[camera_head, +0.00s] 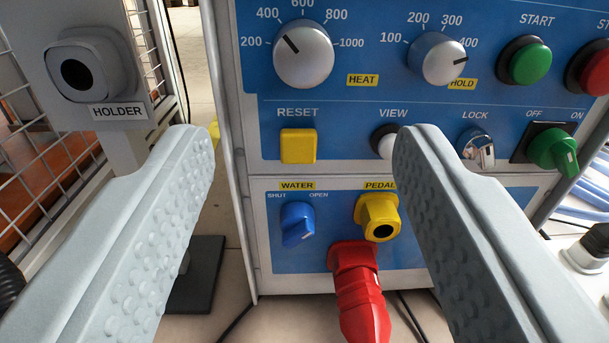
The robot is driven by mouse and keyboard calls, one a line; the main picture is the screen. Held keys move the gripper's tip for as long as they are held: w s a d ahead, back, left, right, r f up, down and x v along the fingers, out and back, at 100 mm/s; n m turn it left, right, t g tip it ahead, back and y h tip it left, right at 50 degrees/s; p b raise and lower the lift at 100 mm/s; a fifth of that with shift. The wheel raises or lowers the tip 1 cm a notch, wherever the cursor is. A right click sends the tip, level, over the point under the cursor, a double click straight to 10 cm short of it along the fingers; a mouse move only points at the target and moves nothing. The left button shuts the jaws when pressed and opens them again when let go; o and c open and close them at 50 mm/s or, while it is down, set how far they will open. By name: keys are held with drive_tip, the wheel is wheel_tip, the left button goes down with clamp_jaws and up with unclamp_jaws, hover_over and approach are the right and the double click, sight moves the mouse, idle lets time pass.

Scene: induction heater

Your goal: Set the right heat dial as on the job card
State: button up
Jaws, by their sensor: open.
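The blue control panel fills the upper middle of the view. The HEAT dial (304,56) is a silver knob with a scale from 200 to 1000; its black pointer line points up and left, roughly toward 400. To its right is the silver HOLD dial (442,59), with a scale from 100 to 400; its pointer line points right, near or slightly below the 400 label. My gripper (300,140) is open and empty, its grey fingers wide apart. Its fingertips appear below the two dials in the picture, touching neither. No job card shows.
Around the dials are a green START button (530,63), yellow RESET button (298,146), white VIEW button (387,143), LOCK key switch (476,148) and green OFF/ON switch (553,149). Below are the blue WATER knob (297,223) and a red plug (360,295). A HOLDER post (135,155) stands left.

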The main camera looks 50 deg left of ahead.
drive_tip(key=v, duration=0.8)
drive_tip(key=shift+d, duration=0.2)
drive_tip(key=shift+s+f, duration=0.1)
